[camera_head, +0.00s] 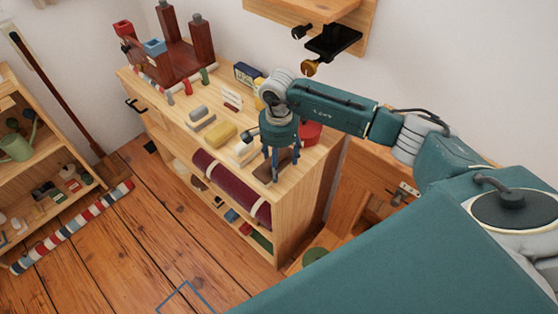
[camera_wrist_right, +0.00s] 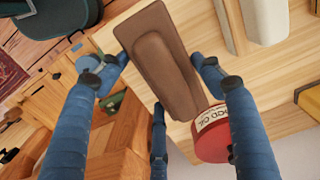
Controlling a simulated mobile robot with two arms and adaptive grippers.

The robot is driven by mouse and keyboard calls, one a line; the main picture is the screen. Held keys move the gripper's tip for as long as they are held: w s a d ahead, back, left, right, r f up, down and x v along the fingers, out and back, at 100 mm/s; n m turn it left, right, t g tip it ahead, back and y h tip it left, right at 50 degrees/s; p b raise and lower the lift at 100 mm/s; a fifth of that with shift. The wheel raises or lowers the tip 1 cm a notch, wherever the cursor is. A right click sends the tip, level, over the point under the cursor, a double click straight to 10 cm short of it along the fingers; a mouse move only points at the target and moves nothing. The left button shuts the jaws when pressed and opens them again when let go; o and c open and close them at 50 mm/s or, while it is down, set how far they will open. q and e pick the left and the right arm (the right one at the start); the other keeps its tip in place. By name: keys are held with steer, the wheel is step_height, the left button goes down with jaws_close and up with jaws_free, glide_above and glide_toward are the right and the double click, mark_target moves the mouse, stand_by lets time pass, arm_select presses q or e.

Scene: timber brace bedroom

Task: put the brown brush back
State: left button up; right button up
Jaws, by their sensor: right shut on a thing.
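The brown brush (camera_wrist_right: 165,58) is a flat brown block with a raised rounded back. In the right wrist view it lies between the blue fingertips of my right gripper (camera_wrist_right: 162,68), which is shut on it. In the head view, my right gripper (camera_head: 278,162) points down at the front right part of the wooden cabinet top (camera_head: 262,188). The brush (camera_head: 266,172) shows under the fingers there, partly hidden. I cannot tell whether it touches the top or is just above it. My left gripper is not in view.
A red round tin (camera_wrist_right: 212,132) stands close beside the brush. A yellow block (camera_head: 222,133) and a pale block (camera_head: 243,152) lie to the left on the top. A blue box (camera_head: 247,74) stands behind. A black bracket (camera_head: 333,42) hangs on the wall above.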

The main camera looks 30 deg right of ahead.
steer(key=shift+f, duration=0.15)
steer(key=o, duration=1)
steer(key=shift+r, duration=0.5)
step_height(320, 180, up, 11)
steer(key=b, duration=0.3)
steer(key=shift+r, duration=0.2)
